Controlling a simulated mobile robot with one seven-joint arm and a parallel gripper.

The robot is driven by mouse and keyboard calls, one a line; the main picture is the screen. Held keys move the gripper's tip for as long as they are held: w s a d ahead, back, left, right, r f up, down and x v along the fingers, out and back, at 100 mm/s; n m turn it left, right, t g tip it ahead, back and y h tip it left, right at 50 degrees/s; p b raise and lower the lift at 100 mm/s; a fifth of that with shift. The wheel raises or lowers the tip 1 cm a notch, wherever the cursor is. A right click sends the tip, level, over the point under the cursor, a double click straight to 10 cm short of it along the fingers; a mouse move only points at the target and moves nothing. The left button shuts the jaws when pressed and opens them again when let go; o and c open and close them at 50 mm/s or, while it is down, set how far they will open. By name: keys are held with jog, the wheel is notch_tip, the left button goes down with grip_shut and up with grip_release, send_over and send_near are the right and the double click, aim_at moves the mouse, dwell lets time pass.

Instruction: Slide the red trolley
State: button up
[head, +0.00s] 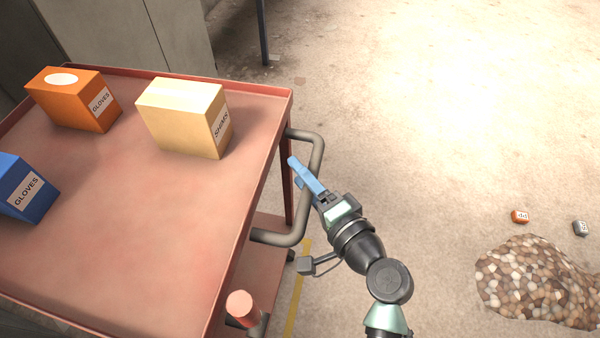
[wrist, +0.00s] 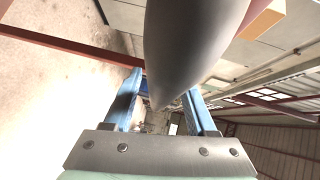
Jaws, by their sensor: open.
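The red trolley (head: 130,230) fills the left of the head view, its flat top edged by a low rim. A grey tubular handle (head: 318,152) sticks out from its right end. My gripper (head: 297,172) has blue fingers and is at the handle's outer bar, with its tips reaching past the bar towards the trolley. In the wrist view the grey handle bar (wrist: 190,45) looms large and close, coming down between the two open blue fingers. The fingers are not closed on it. I cannot tell whether either finger touches the bar.
On the trolley top stand an orange gloves box (head: 75,105), a tan shims box (head: 180,112) and a blue gloves box (head: 22,190). A grey cabinet (head: 110,35) stands behind. A stone pile (head: 535,280) and two small blocks lie at right. The floor beyond the handle is clear.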

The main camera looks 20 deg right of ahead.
jog(key=shift+w+a+f, duration=0.1)
jog(key=shift+w, duration=0.35)
jog(key=shift+c, duration=0.4)
grip_shut()
dwell(0.8)
